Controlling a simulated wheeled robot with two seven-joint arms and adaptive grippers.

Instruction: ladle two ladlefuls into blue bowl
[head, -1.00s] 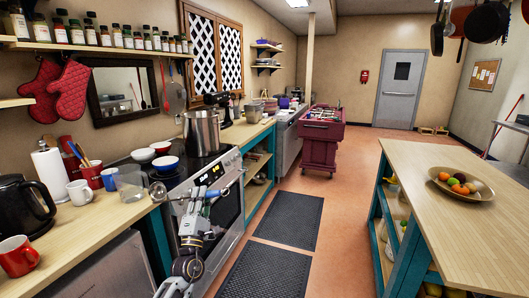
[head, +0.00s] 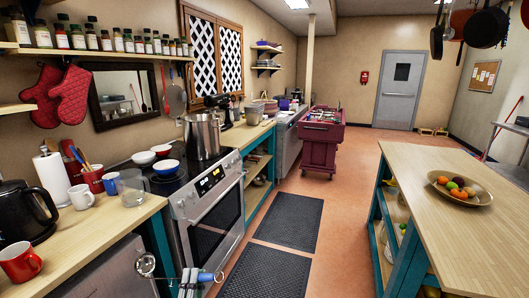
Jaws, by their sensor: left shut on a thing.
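The blue bowl (head: 166,166) sits on the stove top's left side, in front of two small white bowls (head: 144,157). A tall steel pot (head: 202,138) stands on the stove to its right; its contents are hidden. My left gripper (head: 190,279) is at the bottom edge of the head view, low in front of the stove. It is shut on a ladle, whose round metal bowl (head: 146,264) points left and whose blue handle end (head: 207,277) sticks out right. The ladle is well apart from pot and bowl. My right gripper is out of view.
A clear pitcher (head: 131,184), mugs (head: 81,197) and a black kettle (head: 26,211) stand on the left counter. The oven front (head: 217,214) is behind my gripper. An island with a fruit bowl (head: 462,197) is at right; the floor between is clear.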

